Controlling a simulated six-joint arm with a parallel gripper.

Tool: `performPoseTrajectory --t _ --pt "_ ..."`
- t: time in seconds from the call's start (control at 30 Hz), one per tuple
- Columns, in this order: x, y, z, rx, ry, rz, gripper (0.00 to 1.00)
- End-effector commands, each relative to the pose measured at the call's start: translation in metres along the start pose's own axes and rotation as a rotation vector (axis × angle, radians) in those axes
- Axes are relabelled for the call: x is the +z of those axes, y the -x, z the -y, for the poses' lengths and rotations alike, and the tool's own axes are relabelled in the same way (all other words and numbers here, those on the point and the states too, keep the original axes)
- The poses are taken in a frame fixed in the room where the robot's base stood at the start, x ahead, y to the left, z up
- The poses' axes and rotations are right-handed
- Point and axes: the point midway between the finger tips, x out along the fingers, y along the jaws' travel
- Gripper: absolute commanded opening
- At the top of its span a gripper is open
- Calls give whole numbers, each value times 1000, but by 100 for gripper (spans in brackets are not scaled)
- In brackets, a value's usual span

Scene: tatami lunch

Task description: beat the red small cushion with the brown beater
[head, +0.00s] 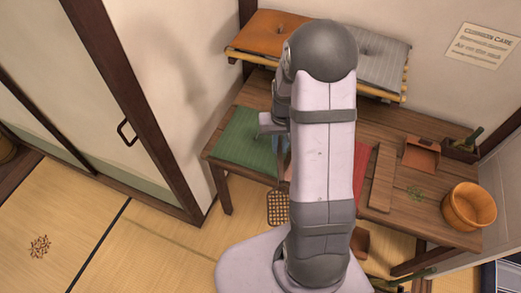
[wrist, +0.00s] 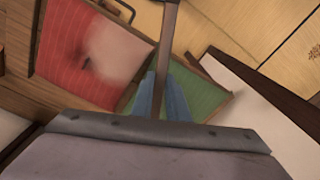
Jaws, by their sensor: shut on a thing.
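My gripper (wrist: 164,88) has blue fingers shut on the handle of the brown beater (wrist: 166,40), whose shaft runs to the top edge of the wrist view. In the head view the beater's lattice head (head: 278,208) shows past the table's front edge, left of my arm. The red small cushion (wrist: 68,58) lies on the table, left of the shaft in the wrist view. A pale blurred patch covers its right part, with a small dark spot near the middle. In the head view my arm hides most of the red cushion (head: 361,163). The beater appears apart from it.
A green cushion (head: 245,137) lies on the table's left end. Orange (head: 268,35) and grey (head: 380,62) cushions lie on a rack behind. Tatami floor is open at left.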

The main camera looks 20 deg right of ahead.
Motion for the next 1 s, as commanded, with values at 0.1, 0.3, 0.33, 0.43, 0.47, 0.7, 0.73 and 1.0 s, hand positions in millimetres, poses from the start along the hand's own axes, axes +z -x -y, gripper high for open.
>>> performPoseTrajectory --t 0.1,0.3,0.33,0.43,0.47,0.7,0.73,1.0 --pt "-32 -6 -20 2 -38 -21 0" --pt "-84 1 -24 -11 142 -51 0" --pt "-91 4 -22 -14 187 -56 0" --pt "-112 16 -17 -28 337 -70 0" --pt "-117 19 -16 -34 382 -72 0" --pt "-128 30 -9 -75 713 -95 0" --pt "-128 30 -9 -79 746 -97 0" --pt "-126 29 -8 -113 948 -118 0"
